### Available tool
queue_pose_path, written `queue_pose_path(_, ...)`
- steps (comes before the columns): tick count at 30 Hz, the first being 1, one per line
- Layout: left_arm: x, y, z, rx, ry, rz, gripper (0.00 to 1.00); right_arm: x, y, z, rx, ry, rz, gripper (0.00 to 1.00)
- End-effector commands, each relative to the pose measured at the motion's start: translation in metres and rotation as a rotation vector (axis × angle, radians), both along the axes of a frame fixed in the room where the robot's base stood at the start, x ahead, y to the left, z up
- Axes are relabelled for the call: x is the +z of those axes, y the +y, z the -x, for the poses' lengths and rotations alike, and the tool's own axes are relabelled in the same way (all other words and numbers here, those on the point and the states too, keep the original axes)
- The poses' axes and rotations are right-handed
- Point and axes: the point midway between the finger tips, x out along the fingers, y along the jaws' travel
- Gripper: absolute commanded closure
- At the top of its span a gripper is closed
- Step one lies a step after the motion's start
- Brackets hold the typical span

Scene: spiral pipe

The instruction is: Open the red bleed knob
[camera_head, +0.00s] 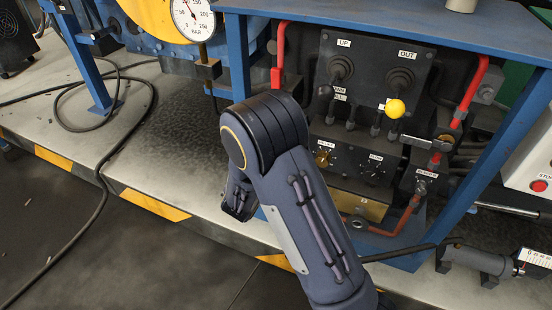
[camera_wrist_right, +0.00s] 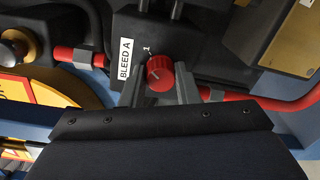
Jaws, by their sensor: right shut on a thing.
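The red bleed knob (camera_wrist_right: 160,72) shows in the right wrist view on a dark block, beside a white label reading BLEED A (camera_wrist_right: 125,59). A pale pointer mark is on its face. My right gripper (camera_wrist_right: 161,84) has its two grey fingers on either side of the knob and is shut on it. In the head view my right arm bends down in the middle of the picture; its fingertips and the red knob are hidden there. My left gripper is in neither view.
A control panel (camera_head: 360,110) with levers, a yellow ball (camera_head: 395,108) and small dials stands behind my arm. Red pipes (camera_head: 472,90) and a blue frame (camera_head: 490,170) surround it. A pressure gauge (camera_head: 194,18) is at upper left. A black cable (camera_head: 110,150) lies on the platform.

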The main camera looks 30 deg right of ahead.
Motion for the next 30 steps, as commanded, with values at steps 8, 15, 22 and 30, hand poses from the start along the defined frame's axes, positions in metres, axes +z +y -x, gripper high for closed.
queue_pose_path(8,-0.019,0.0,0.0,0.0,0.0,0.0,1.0,-0.003,0.001,0.0,0.002,-0.082,-0.068,0.95)
queue_pose_path(15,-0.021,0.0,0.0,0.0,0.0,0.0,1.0,-0.002,0.001,0.001,0.003,-0.103,-0.084,0.95)
queue_pose_path(22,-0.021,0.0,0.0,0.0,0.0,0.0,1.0,-0.002,0.001,0.001,0.003,-0.104,-0.085,0.95)
queue_pose_path(30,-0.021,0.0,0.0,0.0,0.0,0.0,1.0,-0.001,0.001,0.0,0.002,-0.105,-0.084,0.51)
